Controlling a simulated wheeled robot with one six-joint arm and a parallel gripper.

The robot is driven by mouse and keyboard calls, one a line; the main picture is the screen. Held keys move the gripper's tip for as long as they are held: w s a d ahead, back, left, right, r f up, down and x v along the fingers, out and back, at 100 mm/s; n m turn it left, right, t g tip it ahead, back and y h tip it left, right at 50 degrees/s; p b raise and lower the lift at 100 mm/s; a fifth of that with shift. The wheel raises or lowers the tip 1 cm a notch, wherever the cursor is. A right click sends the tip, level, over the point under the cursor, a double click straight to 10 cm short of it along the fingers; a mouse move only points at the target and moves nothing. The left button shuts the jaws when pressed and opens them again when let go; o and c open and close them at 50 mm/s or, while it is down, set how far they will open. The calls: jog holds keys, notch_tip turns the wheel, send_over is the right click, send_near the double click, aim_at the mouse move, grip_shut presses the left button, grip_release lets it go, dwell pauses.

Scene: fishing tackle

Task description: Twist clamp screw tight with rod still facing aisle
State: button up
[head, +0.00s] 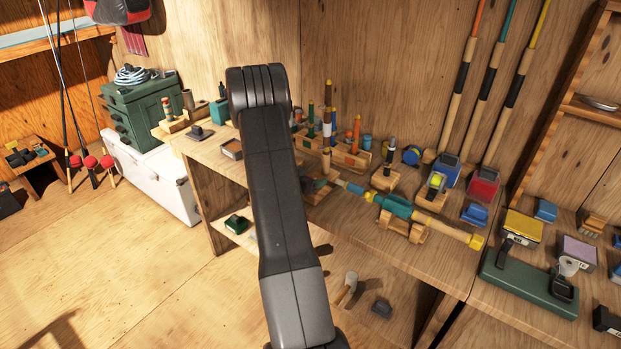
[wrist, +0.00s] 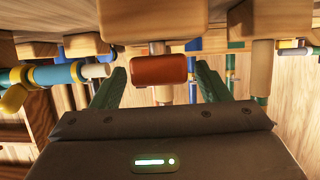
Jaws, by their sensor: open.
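In the head view a teal rod piece (head: 393,205) with a yellow end (head: 476,241) lies on a wooden cradle (head: 417,233), its yellow end towards the lower right. My arm covers much of the view, and I cannot make out my gripper there. In the wrist view my gripper (wrist: 162,68) is open, its green fingers apart on either side of a rust-red cylinder (wrist: 158,70) on a pale peg. I cannot tell whether they touch it. I cannot clearly identify the clamp screw. A blue, yellow and teal piece (wrist: 60,74) lies left of the fingers.
A wooden rack of colourful floats (head: 345,158) stands behind the rod piece. Blue (head: 440,180) and red (head: 483,184) items stand beyond it. A green tray (head: 525,287) is at the right. Open floor (head: 150,285) lies at the front left.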

jog(key=b+v, duration=0.2)
jog(key=v, duration=1.1)
jog(key=shift+s+a, duration=0.25)
jog(key=shift+a, duration=0.05)
jog(key=shift+r, duration=0.15)
jog(key=p+x, duration=0.2)
jog(key=x, duration=1.2)
jog(key=shift+d, duration=0.1)
